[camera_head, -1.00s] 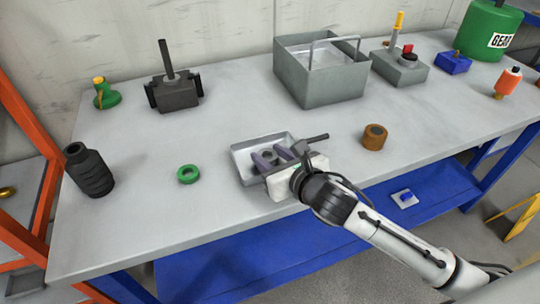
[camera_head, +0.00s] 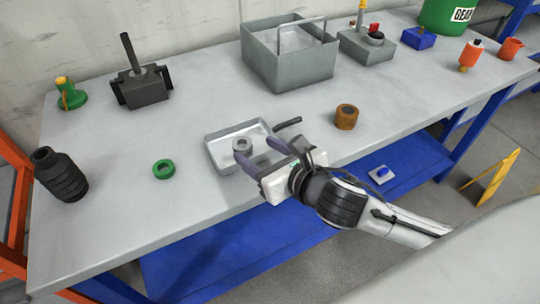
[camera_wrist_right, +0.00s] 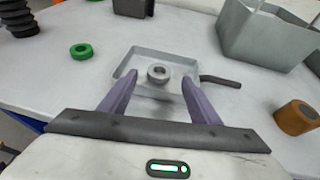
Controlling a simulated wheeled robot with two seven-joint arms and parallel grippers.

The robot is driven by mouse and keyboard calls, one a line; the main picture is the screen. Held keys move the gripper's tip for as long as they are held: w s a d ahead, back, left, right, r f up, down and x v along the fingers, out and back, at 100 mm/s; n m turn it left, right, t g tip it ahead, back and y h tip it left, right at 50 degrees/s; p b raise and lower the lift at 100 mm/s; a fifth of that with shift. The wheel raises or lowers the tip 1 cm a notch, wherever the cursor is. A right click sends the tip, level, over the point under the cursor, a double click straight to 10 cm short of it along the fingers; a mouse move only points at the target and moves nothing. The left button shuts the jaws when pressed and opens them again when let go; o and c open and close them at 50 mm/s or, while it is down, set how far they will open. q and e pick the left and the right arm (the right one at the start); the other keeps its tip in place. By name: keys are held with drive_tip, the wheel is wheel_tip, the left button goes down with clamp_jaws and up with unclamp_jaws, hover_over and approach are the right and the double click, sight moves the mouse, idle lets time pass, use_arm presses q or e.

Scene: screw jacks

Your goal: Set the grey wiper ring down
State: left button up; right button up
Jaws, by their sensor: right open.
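The grey wiper ring (camera_head: 242,145) lies in a shallow grey tray (camera_head: 213,152) near the table's front edge. It also shows in the right wrist view (camera_wrist_right: 159,74), resting flat on the tray floor with its hole upward. My right gripper (camera_head: 260,153) is open, with its purple fingers apart. In the right wrist view the fingertips (camera_wrist_right: 158,77) stand to either side of the ring with clear gaps, and nothing is between them touching. My left gripper is not in view.
A green ring (camera_head: 163,169) lies left of the tray and a brown bushing (camera_head: 347,116) right of it. A dark handle (camera_head: 288,123) lies by the tray's right corner. A black bellows (camera_head: 61,174), a dark block (camera_head: 141,88) and a grey bin (camera_head: 290,70) stand farther off.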

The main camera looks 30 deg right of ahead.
drive_tip(key=v, duration=0.5)
